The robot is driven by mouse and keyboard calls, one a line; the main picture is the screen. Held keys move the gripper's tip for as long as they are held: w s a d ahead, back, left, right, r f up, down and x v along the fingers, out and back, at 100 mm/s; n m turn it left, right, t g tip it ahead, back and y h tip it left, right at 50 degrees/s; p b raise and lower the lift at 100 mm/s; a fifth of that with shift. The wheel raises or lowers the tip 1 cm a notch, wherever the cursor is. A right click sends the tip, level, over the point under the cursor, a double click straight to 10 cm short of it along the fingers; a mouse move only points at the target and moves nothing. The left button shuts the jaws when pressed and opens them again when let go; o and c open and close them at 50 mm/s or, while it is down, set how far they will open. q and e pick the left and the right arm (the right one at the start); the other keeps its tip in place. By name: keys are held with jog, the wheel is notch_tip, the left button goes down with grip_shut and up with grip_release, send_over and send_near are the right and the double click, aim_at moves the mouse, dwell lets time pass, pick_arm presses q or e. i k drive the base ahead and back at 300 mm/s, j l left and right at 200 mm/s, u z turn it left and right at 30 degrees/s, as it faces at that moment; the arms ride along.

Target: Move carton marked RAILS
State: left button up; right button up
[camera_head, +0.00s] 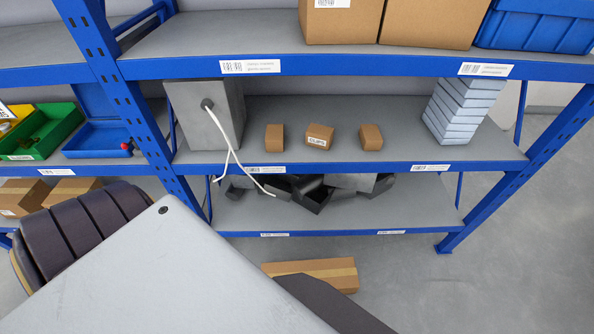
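No carton with a readable RAILS marking shows. Three small brown cartons stand apart on the middle shelf: a left one (274,138), a middle one (319,136) with a white label that seems to read CLIPS, and a right one (371,137). A long taped carton (338,274) lies on the floor below the rack; its near side is partly hidden by a dark shape in front, and no marking on it is legible. Neither of my grippers can be made out.
The blue-framed rack (350,168) holds large cartons (425,22) and a blue bin (540,25) above. A grey box (184,112) with a white cable and a stack of pale boxes (463,108) flank the small cartons. Floor at right (470,285) is clear.

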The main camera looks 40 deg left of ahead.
aim_at(340, 273)
jog(key=k+u, duration=0.75)
jog(key=k+j, duration=0.05)
jog(key=k, duration=0.05)
